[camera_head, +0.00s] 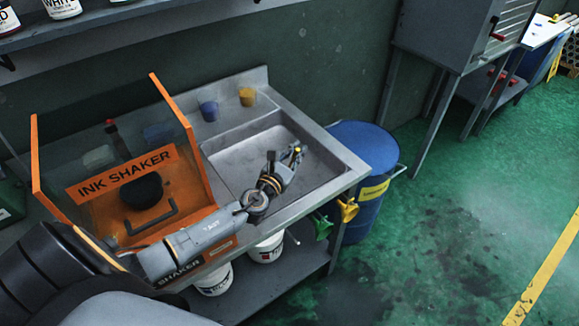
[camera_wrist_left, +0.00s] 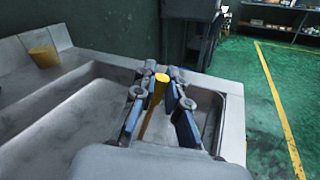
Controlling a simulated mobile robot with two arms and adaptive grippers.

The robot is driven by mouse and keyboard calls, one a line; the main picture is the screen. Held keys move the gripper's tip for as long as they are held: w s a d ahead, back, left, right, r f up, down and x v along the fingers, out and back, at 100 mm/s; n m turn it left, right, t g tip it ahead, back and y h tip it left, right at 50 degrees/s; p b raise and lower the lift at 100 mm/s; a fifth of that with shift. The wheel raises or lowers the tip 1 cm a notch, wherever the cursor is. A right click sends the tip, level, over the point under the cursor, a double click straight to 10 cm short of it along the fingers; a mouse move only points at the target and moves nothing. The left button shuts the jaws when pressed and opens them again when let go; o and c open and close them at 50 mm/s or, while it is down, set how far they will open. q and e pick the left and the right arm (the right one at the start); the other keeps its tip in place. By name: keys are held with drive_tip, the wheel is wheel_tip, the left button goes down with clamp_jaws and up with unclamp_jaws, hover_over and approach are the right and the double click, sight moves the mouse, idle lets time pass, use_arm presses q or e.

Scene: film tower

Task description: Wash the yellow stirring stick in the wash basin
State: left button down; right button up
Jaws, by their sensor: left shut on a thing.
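My left gripper (camera_head: 293,157) is over the metal wash basin (camera_head: 240,164), near its right side. In the left wrist view its two fingers (camera_wrist_left: 160,100) are closed on the yellow stirring stick (camera_wrist_left: 159,92), which lies between them with its round end towards the far side. In the head view only a small yellow bit of the stick (camera_head: 297,149) shows at the fingertips. The basin (camera_wrist_left: 70,122) shows below the gripper in the wrist view. I cannot tell whether the stick touches the basin floor. My right gripper is not in view.
The orange ink shaker (camera_head: 120,190) stands left of the basin. A blue barrel (camera_head: 365,150) is right of the counter. White buckets (camera_head: 266,248) stand below. Green floor lies open at right.

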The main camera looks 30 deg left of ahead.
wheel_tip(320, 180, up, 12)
drive_tip(key=p, duration=1.1)
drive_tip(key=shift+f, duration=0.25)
idle(1.7)
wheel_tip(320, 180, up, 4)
drive_tip(key=p, duration=0.4)
idle(0.4)
